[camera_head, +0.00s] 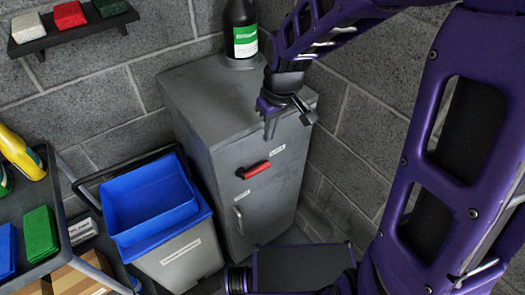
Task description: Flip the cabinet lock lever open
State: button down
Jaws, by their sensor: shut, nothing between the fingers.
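The grey metal cabinet (196,103) stands in the corner against the block wall. Its red lock lever (257,169) is on the upper part of the front door and lies nearly level, with its right end tilted slightly up. A small dark pivot shows at its left end. A grey door handle (238,220) is below it. My gripper (270,134) points down above the lever and looks apart from it. Its fingers are together and hold nothing. The exact depth gap to the door cannot be told.
A dark bottle (241,30) stands on the cabinet top. A blue bin (150,203) sits in a grey container left of the cabinet. A cart with green pads (40,233) and a yellow bottle (21,152) is at far left. A wall shelf (75,34) holds pads.

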aim_at(262, 167)
jog(key=shift+f, duration=0.1)
jog(key=f+b, duration=0.1)
jog(key=f, duration=0.3)
jog(key=w+a+f+b, duration=0.1)
jog(key=f, duration=0.4)
jog(key=w+f+b, duration=0.1)
jog(key=f, duration=0.3)
jog(key=shift+w+a+f, duration=0.1)
jog(key=shift+a+f, duration=0.15)
jog(key=shift+a, duration=0.05)
jog(key=shift+d+p, duration=0.1)
jog(key=shift+p, duration=0.35)
